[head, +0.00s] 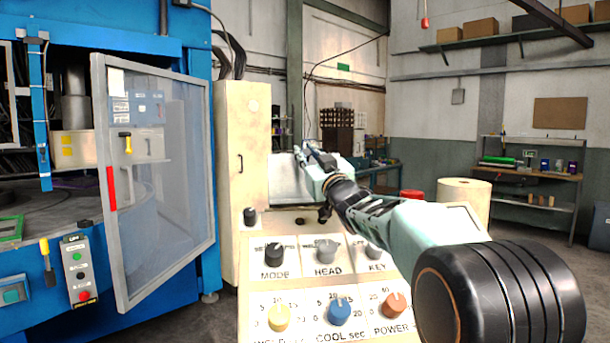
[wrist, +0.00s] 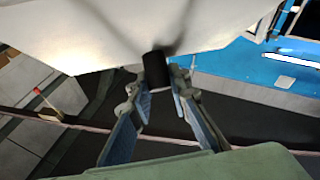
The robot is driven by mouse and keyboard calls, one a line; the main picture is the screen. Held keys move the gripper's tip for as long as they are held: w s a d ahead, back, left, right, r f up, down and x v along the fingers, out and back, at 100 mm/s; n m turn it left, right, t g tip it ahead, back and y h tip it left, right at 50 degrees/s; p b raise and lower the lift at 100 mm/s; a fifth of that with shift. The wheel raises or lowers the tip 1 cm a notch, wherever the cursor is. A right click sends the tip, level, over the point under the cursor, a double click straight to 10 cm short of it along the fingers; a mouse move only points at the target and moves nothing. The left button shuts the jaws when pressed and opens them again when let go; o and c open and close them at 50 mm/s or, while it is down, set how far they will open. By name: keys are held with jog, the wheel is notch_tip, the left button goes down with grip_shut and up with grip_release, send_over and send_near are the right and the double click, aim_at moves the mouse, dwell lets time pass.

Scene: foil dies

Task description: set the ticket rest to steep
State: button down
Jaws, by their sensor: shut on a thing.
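The ticket rest, as far as I can tell, is the pale flat plate (head: 285,179) at the back of the cream control console in the head view. It stands tilted there. In the wrist view a large white plate (wrist: 110,30) fills the top, with a short black knob (wrist: 157,68) at its lower edge. My gripper (wrist: 163,84) has its two fingertips closed about this knob. In the head view my gripper (head: 312,155) is at the plate's upper right, small and partly hidden by my arm. The plate's underside and support are hidden.
The console face (head: 300,291) carries several knobs, including black MODE (head: 275,254), grey HEAD (head: 326,251), yellow (head: 278,317), blue (head: 339,311) and orange (head: 394,305). A blue machine with an open glazed door (head: 158,180) stands left. A cream cabinet (head: 246,180) stands behind.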

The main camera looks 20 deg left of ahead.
jog(key=shift+s+d+n+t+y+b, duration=0.2)
jog(key=shift+s+t+y+b, duration=0.15)
jog(key=shift+b, duration=0.65)
jog(key=shift+s+d+n+t+y+b, duration=0.2)
jog(key=shift+s+b, duration=0.25)
jog(key=shift+b, duration=0.55)
jog(key=shift+s+d+t+y+b, duration=0.15)
jog(key=shift+s+y+b, duration=0.25)
jog(key=shift+b, duration=0.6)
jog(key=s+b, duration=0.1)
jog(key=b, duration=0.3)
jog(key=shift+s+d, duration=0.35)
jog(key=shift+d, duration=0.05)
jog(key=shift+s+d+r+n+t+y+b, duration=0.1)
jog(key=shift+s+d+n+t+y+b, duration=0.1)
jog(key=shift+s+y+b, duration=0.3)
jog(key=shift+s+d+r+n+t+y+b, duration=0.1)
jog(key=shift+s+n+t+b, duration=0.15)
jog(key=shift+b, duration=0.45)
jog(key=c, duration=1.8)
grip_release()
jog(key=shift+o, duration=0.2)
jog(key=shift+r, duration=0.15)
jog(key=shift+r, duration=0.1)
notch_tip(320, 180, up, 10)
